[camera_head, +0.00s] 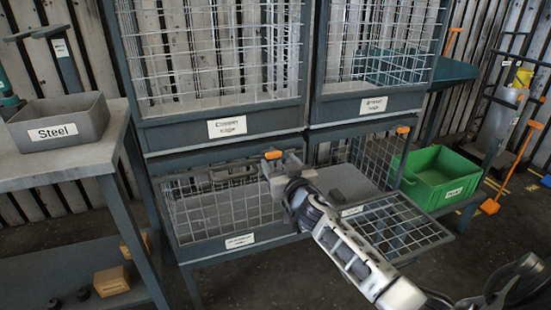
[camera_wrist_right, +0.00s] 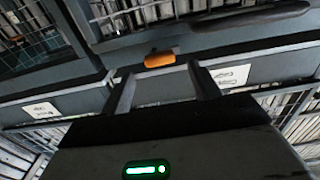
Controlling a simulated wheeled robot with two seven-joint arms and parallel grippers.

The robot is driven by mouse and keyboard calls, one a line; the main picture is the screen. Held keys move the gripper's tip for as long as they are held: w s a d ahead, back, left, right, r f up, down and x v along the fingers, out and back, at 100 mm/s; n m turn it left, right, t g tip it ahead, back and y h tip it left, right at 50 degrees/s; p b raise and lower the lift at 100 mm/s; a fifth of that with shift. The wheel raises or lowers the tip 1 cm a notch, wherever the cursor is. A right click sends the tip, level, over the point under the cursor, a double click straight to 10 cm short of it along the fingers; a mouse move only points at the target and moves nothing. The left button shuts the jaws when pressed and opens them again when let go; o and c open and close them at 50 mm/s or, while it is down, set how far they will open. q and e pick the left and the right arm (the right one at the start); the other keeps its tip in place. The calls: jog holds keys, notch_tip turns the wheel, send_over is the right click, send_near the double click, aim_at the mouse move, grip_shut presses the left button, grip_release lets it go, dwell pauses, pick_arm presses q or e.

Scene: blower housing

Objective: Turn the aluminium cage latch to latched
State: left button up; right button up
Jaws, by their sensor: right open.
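The lower left mesh cage (camera_head: 225,212) has a blurred white label that seems to read aluminium cage. Its mesh front stands upright. A short orange latch handle (camera_head: 273,155) sits at its upper right corner. In the right wrist view the orange latch (camera_wrist_right: 160,60) lies roughly level across the picture, just beyond my fingertips. My right gripper (camera_head: 279,168) is at that corner, just below the orange handle. In the wrist view my right gripper (camera_wrist_right: 163,75) is open, with nothing between its fingers. Whether it touches the latch is unclear. My left gripper is not in view.
The lower right cage has its mesh door (camera_head: 400,228) lowered outward, and its own orange latch (camera_head: 403,130). Two labelled cages stand above. A green crate (camera_head: 438,178) stands at right. A grey Steel bin (camera_head: 60,125) is on the left bench (camera_head: 70,160).

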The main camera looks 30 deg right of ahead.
aim_at(275, 155)
jog(key=x, duration=0.3)
jog(key=shift+w, duration=0.2)
jog(key=shift+w+d, duration=0.1)
jog(key=shift+w, duration=0.15)
jog(key=c, duration=1)
